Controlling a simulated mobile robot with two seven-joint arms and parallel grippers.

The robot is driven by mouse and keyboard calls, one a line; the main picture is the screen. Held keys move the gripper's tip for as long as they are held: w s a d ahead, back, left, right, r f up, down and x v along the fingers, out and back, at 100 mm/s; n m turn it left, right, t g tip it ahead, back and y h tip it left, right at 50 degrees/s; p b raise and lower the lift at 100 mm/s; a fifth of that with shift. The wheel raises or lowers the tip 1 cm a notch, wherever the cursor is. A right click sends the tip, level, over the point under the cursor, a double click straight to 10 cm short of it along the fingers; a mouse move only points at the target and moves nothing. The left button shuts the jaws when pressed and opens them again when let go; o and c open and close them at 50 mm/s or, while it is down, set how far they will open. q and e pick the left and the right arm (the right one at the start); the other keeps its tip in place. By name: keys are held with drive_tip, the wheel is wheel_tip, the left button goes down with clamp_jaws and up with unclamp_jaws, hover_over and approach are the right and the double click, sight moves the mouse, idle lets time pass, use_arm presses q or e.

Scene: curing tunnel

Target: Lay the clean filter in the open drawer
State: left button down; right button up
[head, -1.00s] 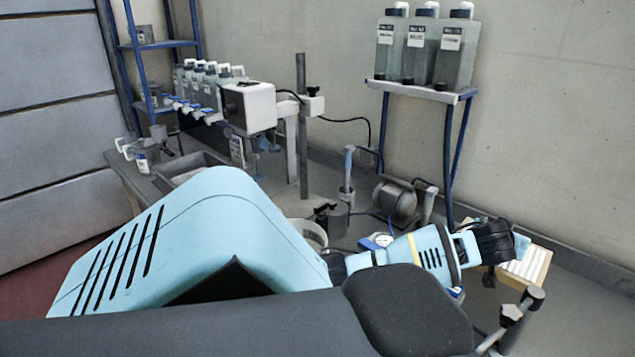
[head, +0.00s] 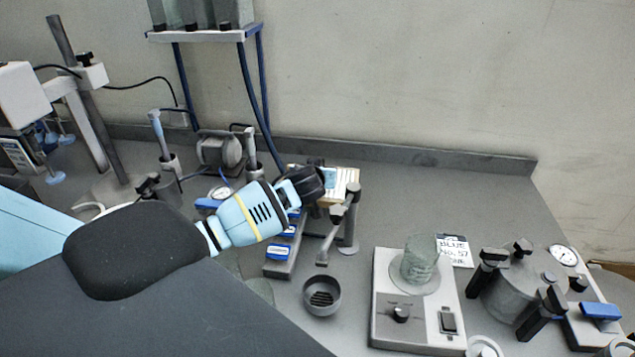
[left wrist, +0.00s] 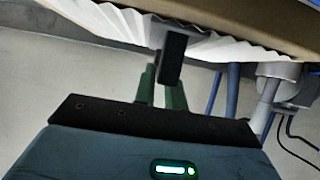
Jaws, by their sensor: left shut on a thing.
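The clean filter (head: 343,183) is a white pleated panel with a tan frame, beyond the end of my left arm in the head view. It also spans the top of the left wrist view (left wrist: 100,20), pleats and frame edge showing. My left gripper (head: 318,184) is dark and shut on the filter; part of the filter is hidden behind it. In the left wrist view its black finger (left wrist: 172,60) lies against the filter's pleated side. I cannot tell how high the filter is above the bench. No open drawer shows in these frames. My right gripper is not in view.
A clamped pot (head: 512,298) stands right. A wall shelf (head: 205,33) holds bottles. The bench's back right is clear.

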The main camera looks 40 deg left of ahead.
use_arm(q)
drive_tip(key=shift+f, duration=1.8)
drive_tip(key=shift+f, duration=0.15)
drive_tip(key=c, duration=1.5)
unclamp_jaws()
drive_tip(key=shift+o, duration=0.2)
